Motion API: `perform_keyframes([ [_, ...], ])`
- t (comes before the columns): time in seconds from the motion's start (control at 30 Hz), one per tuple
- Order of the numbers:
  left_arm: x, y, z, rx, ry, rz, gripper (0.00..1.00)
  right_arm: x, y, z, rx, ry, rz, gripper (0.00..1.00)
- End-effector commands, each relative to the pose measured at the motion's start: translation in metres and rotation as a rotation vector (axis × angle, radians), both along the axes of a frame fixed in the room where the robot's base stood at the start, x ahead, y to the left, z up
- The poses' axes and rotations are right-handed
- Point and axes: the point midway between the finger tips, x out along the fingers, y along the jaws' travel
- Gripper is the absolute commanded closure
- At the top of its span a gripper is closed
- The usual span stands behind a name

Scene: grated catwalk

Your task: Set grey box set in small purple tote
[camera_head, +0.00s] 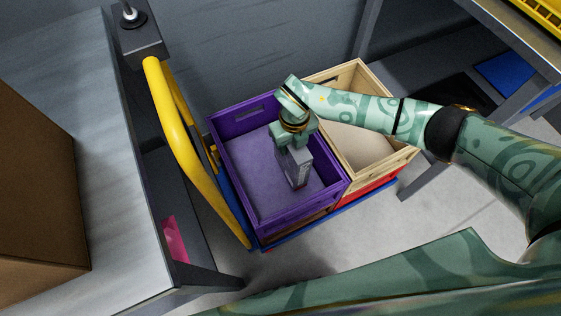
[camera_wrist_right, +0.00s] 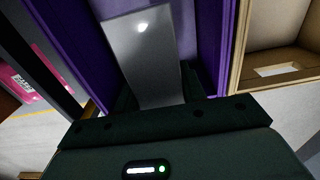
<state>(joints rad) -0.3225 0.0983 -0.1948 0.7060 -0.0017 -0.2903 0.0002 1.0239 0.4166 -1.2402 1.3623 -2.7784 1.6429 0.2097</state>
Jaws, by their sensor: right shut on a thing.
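The small purple tote (camera_head: 302,211) stands on a cart, and its inside looks empty apart from what I hold. My right gripper (camera_head: 291,147) points down into the tote and is shut on the grey box set (camera_head: 295,168). The grey box set hangs upright inside the tote's walls; I cannot tell whether it touches the floor. In the right wrist view, the grey box set (camera_wrist_right: 146,58) shows between the fingers, with the purple tote (camera_wrist_right: 208,40) around it. My left gripper is not in view.
A wooden crate (camera_head: 401,158) stands right beside the tote, on a red crate (camera_head: 374,190). The cart's yellow handle (camera_head: 184,150) rises at the left. A grey table (camera_head: 70,60) with a brown carton (camera_head: 35,190) is further left. Open floor lies in front.

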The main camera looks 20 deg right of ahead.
Motion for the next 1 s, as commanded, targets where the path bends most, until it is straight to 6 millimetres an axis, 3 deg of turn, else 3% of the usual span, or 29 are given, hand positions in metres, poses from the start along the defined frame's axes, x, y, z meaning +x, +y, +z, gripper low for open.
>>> perform_keyframes([
  [0.03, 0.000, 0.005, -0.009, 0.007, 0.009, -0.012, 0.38, -0.001, 0.000, -0.020, 0.001, 0.008, -0.001, 1.00],
  [0.1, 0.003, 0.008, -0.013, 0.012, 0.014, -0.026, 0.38, -0.001, 0.000, -0.032, 0.001, 0.006, 0.001, 1.00],
  [0.27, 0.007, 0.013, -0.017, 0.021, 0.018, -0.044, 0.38, 0.000, 0.000, -0.044, 0.001, 0.002, 0.002, 1.00],
  [0.5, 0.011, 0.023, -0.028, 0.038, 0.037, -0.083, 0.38, -0.001, 0.001, -0.079, 0.001, 0.005, 0.004, 1.00],
  [0.87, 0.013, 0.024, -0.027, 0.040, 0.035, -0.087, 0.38, 0.000, 0.000, -0.078, 0.000, -0.001, 0.005, 1.00],
  [0.9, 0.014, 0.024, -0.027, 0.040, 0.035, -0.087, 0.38, 0.000, 0.000, -0.079, 0.000, 0.000, 0.005, 0.54],
  [0.97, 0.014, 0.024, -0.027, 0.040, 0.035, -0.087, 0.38, 0.000, 0.000, -0.079, 0.000, 0.000, 0.005, 0.38],
  [1.0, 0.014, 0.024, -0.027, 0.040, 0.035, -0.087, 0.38, 0.000, 0.000, -0.079, 0.000, 0.000, 0.005, 0.38],
])
